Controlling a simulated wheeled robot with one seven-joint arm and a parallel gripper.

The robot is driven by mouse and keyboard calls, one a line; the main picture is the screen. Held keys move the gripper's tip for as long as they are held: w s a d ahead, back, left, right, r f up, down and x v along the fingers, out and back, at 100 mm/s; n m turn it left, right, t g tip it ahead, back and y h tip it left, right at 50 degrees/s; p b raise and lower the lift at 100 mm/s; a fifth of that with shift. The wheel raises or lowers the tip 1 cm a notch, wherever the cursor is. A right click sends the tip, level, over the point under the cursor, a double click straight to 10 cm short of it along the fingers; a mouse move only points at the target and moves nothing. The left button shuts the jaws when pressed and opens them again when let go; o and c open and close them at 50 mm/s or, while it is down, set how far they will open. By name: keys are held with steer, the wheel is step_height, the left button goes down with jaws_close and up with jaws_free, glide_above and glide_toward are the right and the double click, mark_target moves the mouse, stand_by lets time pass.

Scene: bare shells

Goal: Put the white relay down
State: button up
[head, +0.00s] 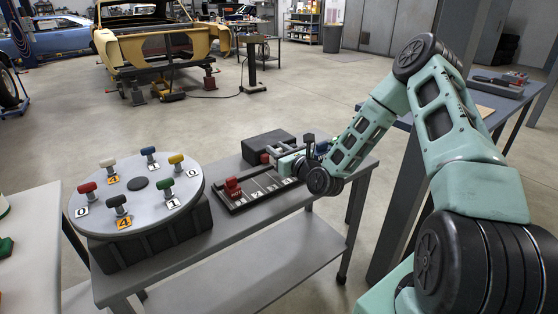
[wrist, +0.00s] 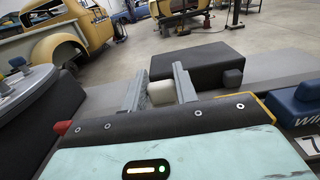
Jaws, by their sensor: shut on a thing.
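The white relay (wrist: 161,93) shows as a pale block between the two fingers of my gripper (wrist: 160,88) in the wrist view. My gripper is shut on it. Its lower part is hidden behind the gripper body, so I cannot tell whether it touches anything below. In the head view my gripper (head: 270,152) is over the far part of the bench, by a dark box (head: 268,142). I cannot make out the relay there. A black tray (head: 240,205) with labelled slots lies nearer, with a red relay (head: 233,187) standing in it.
A round grey plate (head: 138,205) with several coloured knobs and number tags stands at the left on the bench (head: 205,247). In the wrist view a blue block (wrist: 295,106) is close at right, and the dark box (wrist: 195,63) lies beyond the fingers.

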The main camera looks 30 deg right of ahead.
steer(key=shift+f, duration=1.8)
steer(key=shift+f, duration=0.1)
steer(key=o, duration=1)
